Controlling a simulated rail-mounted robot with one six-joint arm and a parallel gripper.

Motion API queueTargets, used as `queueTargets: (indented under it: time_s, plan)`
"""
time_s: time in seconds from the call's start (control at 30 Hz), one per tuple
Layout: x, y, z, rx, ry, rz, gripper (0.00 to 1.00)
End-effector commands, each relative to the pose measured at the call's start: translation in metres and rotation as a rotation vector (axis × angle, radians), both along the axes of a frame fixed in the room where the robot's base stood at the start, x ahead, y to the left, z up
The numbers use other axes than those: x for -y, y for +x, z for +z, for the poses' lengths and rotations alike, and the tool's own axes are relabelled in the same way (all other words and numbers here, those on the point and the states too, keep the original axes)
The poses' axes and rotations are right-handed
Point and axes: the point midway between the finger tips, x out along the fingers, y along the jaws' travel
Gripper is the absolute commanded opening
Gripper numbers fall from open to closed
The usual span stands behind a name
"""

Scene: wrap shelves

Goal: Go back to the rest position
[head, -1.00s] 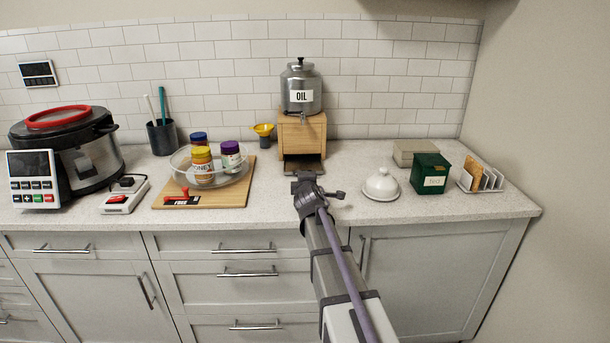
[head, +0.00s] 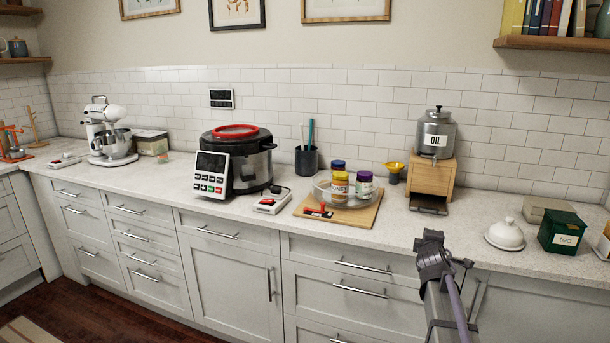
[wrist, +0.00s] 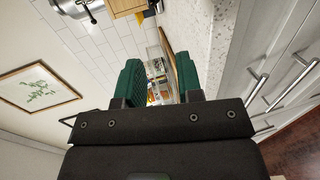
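My gripper (head: 432,240) is in front of the counter (head: 385,232), close to its front edge, below the oil dispenser stand in the head view. In the wrist view its two green-padded fingers (wrist: 160,80) stand apart with nothing between them. The jars and glass tray show farther off through the gap. My arm comes up from the lower right of the head view.
A wooden stand (head: 431,176) with an oil dispenser (head: 434,135), a glass tray of jars (head: 350,192), a cooker (head: 237,158), a white domed dish (head: 504,234) and a green tea box (head: 562,232) stand on the counter. Cabinet handles (head: 361,267) protrude below.

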Motion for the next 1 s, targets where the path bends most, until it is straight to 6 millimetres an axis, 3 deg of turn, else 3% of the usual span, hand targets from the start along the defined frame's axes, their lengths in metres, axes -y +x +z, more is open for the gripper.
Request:
queueTargets:
  time_s: [0.07,0.23,0.37,0.5,0.57,0.7,0.8,0.9,1.0]
  plan:
    - [0.006,-0.008,-0.015,-0.032,0.151,-0.084,0.34]
    - [0.006,-0.054,-0.053,-0.143,0.487,-0.306,0.34]
    - [-0.015,-0.099,-0.073,-0.24,0.722,-0.481,0.34]
    - [-0.055,-0.159,-0.086,-0.372,0.947,-0.685,0.34]
    - [-0.079,-0.192,-0.087,-0.447,1.036,-0.783,0.34]
    - [-0.145,-0.28,-0.073,-0.662,1.183,-1.005,0.34]
    - [-0.182,-0.323,-0.056,-0.784,1.2,-1.044,0.34]
    - [-0.201,-0.333,-0.043,-0.814,1.183,-1.003,0.34]
    - [-0.205,-0.329,-0.046,-0.818,1.177,-0.993,0.34]
